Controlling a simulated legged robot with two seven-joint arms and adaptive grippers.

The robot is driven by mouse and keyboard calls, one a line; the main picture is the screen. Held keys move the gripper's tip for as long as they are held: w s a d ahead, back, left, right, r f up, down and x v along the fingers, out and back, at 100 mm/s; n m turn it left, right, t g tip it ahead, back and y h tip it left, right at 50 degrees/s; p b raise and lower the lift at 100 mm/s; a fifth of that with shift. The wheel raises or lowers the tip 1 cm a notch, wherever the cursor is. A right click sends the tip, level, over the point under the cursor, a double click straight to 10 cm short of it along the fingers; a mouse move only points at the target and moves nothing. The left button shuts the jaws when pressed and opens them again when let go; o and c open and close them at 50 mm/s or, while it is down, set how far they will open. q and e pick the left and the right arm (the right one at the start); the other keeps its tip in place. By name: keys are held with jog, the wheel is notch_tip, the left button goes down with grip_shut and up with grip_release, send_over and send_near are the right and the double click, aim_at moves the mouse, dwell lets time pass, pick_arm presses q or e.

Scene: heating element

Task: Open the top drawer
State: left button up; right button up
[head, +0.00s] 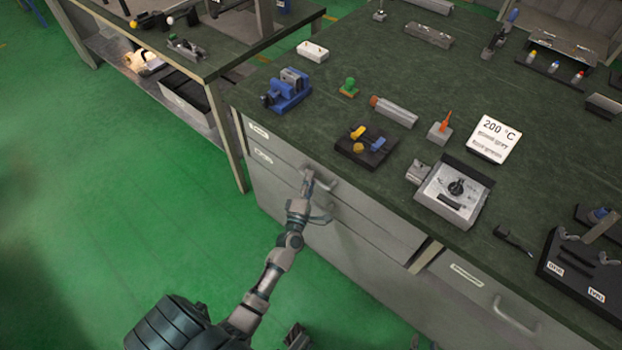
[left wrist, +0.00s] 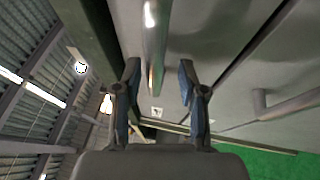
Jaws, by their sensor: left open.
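The top drawer (head: 370,210) is a grey front panel just under the dark green worktop, and it looks shut. Its metal bar handle (head: 325,181) also shows in the left wrist view (left wrist: 154,45). My left gripper (head: 308,182) is at this handle, partly covering its left end in the head view. In the left wrist view the two fingers (left wrist: 158,80) are apart, with the bar running between them from above. I cannot tell whether either finger touches it. My right gripper cannot be made out.
A lower drawer handle (head: 321,219) sits close below my left gripper. The worktop (head: 350,75) above holds a blue vise (head: 288,91), a control box (head: 454,192) and a 200 °C sign (head: 493,138). Another cabinet handle (head: 513,316) is at right. Green floor (head: 160,210) is clear at left.

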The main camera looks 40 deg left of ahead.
pick_arm(q)
jog(key=shift+w+d, duration=0.1)
jog(key=shift+w, duration=0.2)
jog(key=shift+d+r, duration=0.2)
jog(key=shift+d, duration=0.05)
jog(key=shift+d+r, duration=0.2)
jog(key=shift+d, duration=0.25)
jog(key=shift+c, duration=0.6)
jog(key=c, duration=0.4)
jog(key=shift+a+f, duration=0.1)
jog(key=shift+a, duration=0.2)
grip_shut()
jog(key=shift+a, duration=0.2)
pick_arm(e)
jog(key=shift+w+d+r, duration=0.1)
jog(key=shift+w+d, duration=0.05)
jog(key=shift+d, duration=0.45)
pick_arm(q)
jog(key=shift+d, duration=0.1)
pick_arm(e)
jog(key=shift+d, duration=0.1)
